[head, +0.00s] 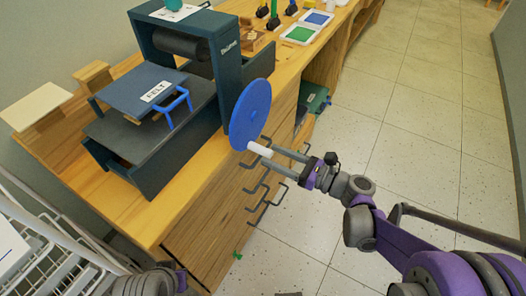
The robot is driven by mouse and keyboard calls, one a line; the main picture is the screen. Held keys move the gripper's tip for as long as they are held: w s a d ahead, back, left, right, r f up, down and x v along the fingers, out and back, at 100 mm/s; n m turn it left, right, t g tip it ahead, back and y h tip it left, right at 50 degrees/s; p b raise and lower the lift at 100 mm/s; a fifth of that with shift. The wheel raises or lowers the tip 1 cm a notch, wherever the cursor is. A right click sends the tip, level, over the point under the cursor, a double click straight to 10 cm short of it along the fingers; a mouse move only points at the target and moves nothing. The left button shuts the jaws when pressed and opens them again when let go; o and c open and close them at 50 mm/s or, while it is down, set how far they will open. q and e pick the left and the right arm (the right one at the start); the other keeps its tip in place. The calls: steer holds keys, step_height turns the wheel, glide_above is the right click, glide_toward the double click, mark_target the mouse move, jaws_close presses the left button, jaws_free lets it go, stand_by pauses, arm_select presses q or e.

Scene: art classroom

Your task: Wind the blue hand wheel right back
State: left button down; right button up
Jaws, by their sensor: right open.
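The blue hand wheel (250,112) is a disc on the right side of the dark teal press (180,47), at the bench's front edge. A white handle (259,149) sticks out from the wheel's lower part. My right gripper (272,155) is open, with its two fingers reaching to the handle from the right. The fingertips are close to the handle's outer end; I cannot tell whether they touch it. My left gripper is not in view; only part of my left arm shows at the bottom left.
A blue plate with a felt label (155,91) and blue handle lies on the press bed (125,137). The wooden bench (150,215) has drawers with dark handles below the wheel. Ink pads (299,34) lie further back. A white wire rack (50,250) stands left. Floor (350,130) at right is clear.

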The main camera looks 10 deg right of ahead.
mark_target(263, 151)
steer(key=shift+x, duration=2.05)
jaws_close()
